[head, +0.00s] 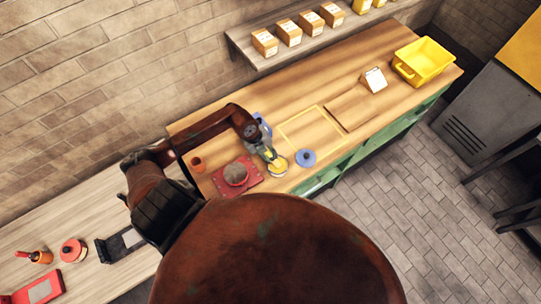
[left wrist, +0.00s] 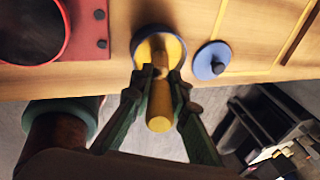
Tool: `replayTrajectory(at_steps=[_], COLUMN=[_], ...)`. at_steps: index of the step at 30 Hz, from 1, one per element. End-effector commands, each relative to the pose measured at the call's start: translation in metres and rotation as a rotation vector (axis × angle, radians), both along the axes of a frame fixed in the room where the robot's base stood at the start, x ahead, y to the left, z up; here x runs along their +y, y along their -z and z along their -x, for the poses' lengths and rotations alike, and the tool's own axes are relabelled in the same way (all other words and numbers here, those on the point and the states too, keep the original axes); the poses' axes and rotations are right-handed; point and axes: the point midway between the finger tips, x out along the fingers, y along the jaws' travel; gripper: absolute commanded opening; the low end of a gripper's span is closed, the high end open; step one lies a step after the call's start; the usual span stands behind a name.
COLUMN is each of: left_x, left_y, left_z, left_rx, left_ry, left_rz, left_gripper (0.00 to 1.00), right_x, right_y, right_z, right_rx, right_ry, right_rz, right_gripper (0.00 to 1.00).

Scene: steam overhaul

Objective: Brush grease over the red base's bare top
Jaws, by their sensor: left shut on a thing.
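In the left wrist view the red base (left wrist: 88,38) is cut off at the upper left. My left gripper (head: 272,157) is shut on a brush with a yellow handle (left wrist: 159,108). The brush's lower end is over or in a blue-rimmed tin (left wrist: 138,42) of yellow grease; contact cannot be told. The tin also shows in the head view (head: 277,168), right of the red base. My right gripper is not seen.
A blue lid (head: 306,158) lies just right of the tin. An orange cup (head: 197,164) stands left of the base. A yellow frame outline (head: 312,126), a card (head: 374,80) and a yellow bin (head: 423,61) are farther right. A shelf with boxes hangs behind.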

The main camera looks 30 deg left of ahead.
Motion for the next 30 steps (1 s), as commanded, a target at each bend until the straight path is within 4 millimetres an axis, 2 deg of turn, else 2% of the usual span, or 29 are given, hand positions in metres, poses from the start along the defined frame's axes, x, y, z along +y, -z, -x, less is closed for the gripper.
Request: replayTrajectory(at_steps=[17, 30], left_x=[0.000, 0.000], left_y=[0.000, -0.034], left_z=[0.001, 0.001], left_rx=[0.004, 0.001], left_ry=[0.000, 0.000], left_rz=[-0.001, -0.001], left_gripper=[0.00, 0.00], right_x=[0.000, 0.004], right_y=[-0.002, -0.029], right_z=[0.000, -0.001], right_rx=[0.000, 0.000], right_ry=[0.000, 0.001], right_rz=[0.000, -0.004], right_gripper=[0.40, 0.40])
